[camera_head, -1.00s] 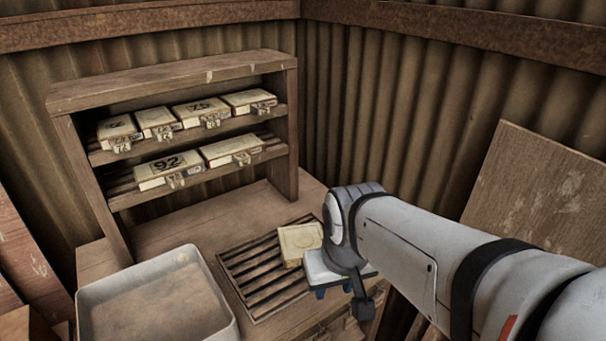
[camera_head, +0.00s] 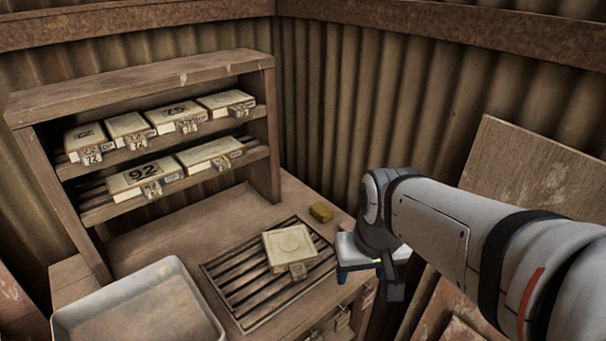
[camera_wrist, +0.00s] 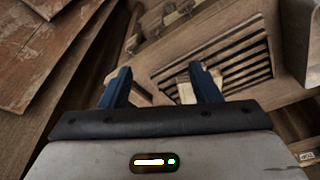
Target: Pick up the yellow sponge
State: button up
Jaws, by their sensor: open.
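The yellow sponge (camera_head: 321,211) is a small block lying on the bench behind the slatted grate, near the corrugated wall. My gripper (camera_head: 345,273) is in front of it and slightly to its right, over the bench's right edge, apart from it. In the wrist view, my gripper's two blue fingers (camera_wrist: 160,72) are spread with nothing between them but bench and floor behind. I cannot make out the sponge in the wrist view.
A pale tile (camera_head: 288,248) with a tag lies on the slatted grate (camera_head: 240,290). A pale tray (camera_head: 72,318) stands at front left. A wooden shelf (camera_head: 272,150) holds several tagged tiles. Boards (camera_head: 540,185) lean at right. Bare bench lies between shelf and grate.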

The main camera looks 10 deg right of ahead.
jog(key=shift+o, duration=1.4)
jog(key=w+r+n, duration=0.1)
jog(key=w, duration=1)
jog(key=shift+w+a+n+y, duration=0.15)
jog(key=shift+n+y, duration=0.15)
jog(key=n+y, duration=0.1)
jog(key=n, duration=0.4)
send_near(322, 208)
jog(key=shift+w+a+f, duration=0.25)
jog(key=shift+w+a, duration=0.2)
jog(key=shift+a, duration=0.1)
jog(key=shift+w+f, duration=0.25)
jog(key=shift+f, duration=0.05)
jog(key=x, duration=0.2)
jog(key=p+x, duration=0.1)
jog(key=x, duration=0.1)
jog(key=s+d+x, duration=0.1)
jog(key=x, duration=0.2)
jog(key=shift+f, duration=0.25)
jog(key=shift+w+a+f, duration=0.1)
jog(key=shift+a+f, duration=0.05)
jog(key=shift+f, duration=0.2)
